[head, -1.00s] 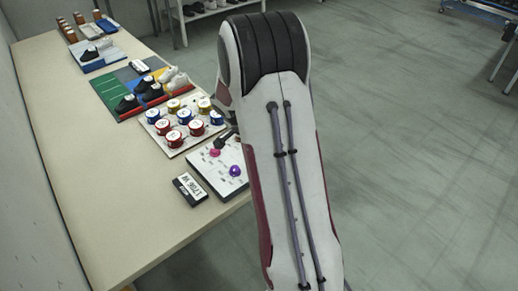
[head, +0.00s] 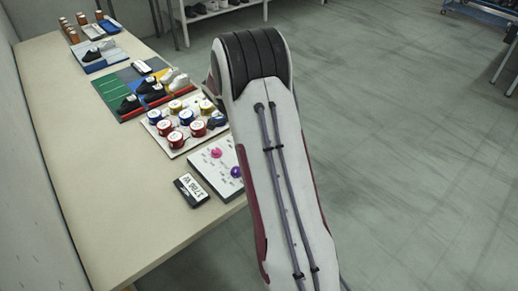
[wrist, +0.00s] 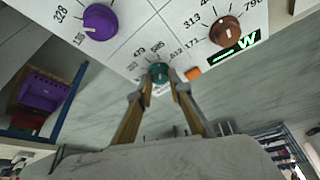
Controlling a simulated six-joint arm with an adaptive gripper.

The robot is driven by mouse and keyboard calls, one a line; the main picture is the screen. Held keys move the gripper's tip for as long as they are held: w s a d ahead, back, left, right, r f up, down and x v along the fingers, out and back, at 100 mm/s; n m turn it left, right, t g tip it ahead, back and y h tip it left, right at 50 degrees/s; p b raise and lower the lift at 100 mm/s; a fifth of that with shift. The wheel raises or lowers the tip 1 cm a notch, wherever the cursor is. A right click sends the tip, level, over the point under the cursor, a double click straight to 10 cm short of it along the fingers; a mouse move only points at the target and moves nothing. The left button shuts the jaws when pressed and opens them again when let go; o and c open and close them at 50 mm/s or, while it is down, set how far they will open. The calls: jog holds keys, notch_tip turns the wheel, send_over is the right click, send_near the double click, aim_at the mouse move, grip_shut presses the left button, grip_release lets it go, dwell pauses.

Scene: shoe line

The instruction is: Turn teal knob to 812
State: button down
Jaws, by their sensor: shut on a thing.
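The teal knob (wrist: 159,73) is at the edge of the white panel (wrist: 130,45) in the wrist view, with printed numbers around it, among them 479, 585 and 812. My gripper (wrist: 160,84) is shut on the teal knob, one finger on each side. Which number the knob points to is too small to tell. In the head view the panel (head: 203,165) is partly behind my arm, and the teal knob and my fingertips are hidden.
A purple knob (wrist: 100,21), a brown knob (wrist: 225,31) and an orange square (wrist: 194,74) are nearby on the panel. A black label block (head: 191,190) lies beside the panel. A board of colored round tins (head: 172,139) stands behind it. The table's near left is clear.

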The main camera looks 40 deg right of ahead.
jog(key=shift+a+f, duration=0.1)
jog(key=shift+a, duration=0.05)
jog(key=c, duration=1.8)
grip_release()
jog(key=shift+c, duration=0.2)
jog(key=n, duration=0.1)
jog(key=n+t, duration=0.1)
jog(key=n, duration=0.1)
jog(key=n+t, duration=0.1)
jog(key=n, duration=0.1)
jog(key=shift+s, duration=0.3)
jog(key=shift+s+n+t, duration=0.1)
jog(key=shift+n+t, duration=0.35)
jog(key=shift+n, duration=0.85)
jog(key=shift+s+n+t, duration=0.1)
jog(key=shift+n+t, duration=0.35)
jog(key=shift+n, duration=1.35)
jog(key=shift+s+d+n+t+y, duration=0.15)
jog(key=shift+n+t+y, duration=0.25)
jog(key=shift+n, duration=0.9)
jog(key=shift+s+d+n+t+y, duration=0.15)
jog(key=shift+n+t+y, duration=0.25)
jog(key=shift+n, duration=0.9)
